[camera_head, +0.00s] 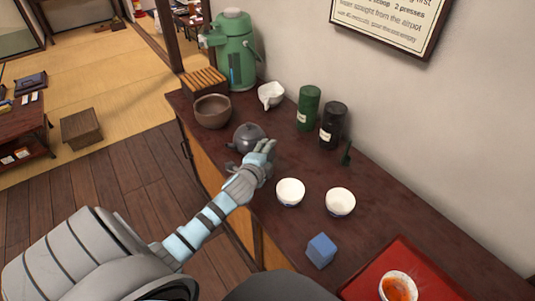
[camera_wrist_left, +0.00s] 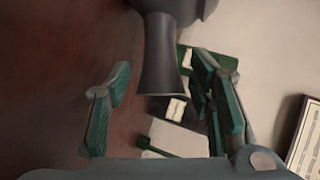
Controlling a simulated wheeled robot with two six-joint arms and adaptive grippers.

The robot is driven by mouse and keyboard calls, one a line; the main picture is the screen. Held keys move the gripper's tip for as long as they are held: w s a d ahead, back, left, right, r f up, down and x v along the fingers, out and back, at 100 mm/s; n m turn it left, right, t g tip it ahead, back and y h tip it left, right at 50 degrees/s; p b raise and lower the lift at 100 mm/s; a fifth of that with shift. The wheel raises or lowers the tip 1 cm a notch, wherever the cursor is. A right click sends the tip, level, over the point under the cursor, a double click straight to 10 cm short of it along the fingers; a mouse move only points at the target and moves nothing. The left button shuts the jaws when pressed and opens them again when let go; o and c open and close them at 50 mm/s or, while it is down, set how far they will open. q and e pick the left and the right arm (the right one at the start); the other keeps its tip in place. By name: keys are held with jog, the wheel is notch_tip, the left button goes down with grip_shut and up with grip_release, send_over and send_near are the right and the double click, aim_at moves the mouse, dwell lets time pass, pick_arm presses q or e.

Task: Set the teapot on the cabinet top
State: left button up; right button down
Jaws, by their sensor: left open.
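The dark grey teapot (camera_head: 248,133) stands on the brown cabinet top (camera_head: 300,160), near its left edge. My left gripper (camera_head: 267,149) is at the teapot's near right side and hides part of it. In the left wrist view the flared side handle of the teapot (camera_wrist_left: 165,55) reaches between the two spread green-padded fingers of my left gripper (camera_wrist_left: 160,80). The fingers are open, with a gap on each side of the handle. Whether the teapot's base rests fully on the top is partly hidden. My right gripper is not in view.
Around the teapot are a brown bowl (camera_head: 212,113), a white pitcher (camera_head: 271,95), a green canister (camera_head: 308,108), a black canister (camera_head: 333,125) and white cups (camera_head: 290,192). A blue cube (camera_head: 321,251) and red tray (camera_head: 432,279) are nearer. A green airpot (camera_head: 236,50) stands behind.

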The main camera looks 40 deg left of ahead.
pick_arm(q)
jog(key=shift+s+r, duration=0.15)
jog(key=shift+s, duration=0.1)
jog(key=p+v, duration=0.3)
jog(key=v, duration=0.8)
jog(key=shift+d, duration=0.2)
jog(key=shift+s, duration=0.2)
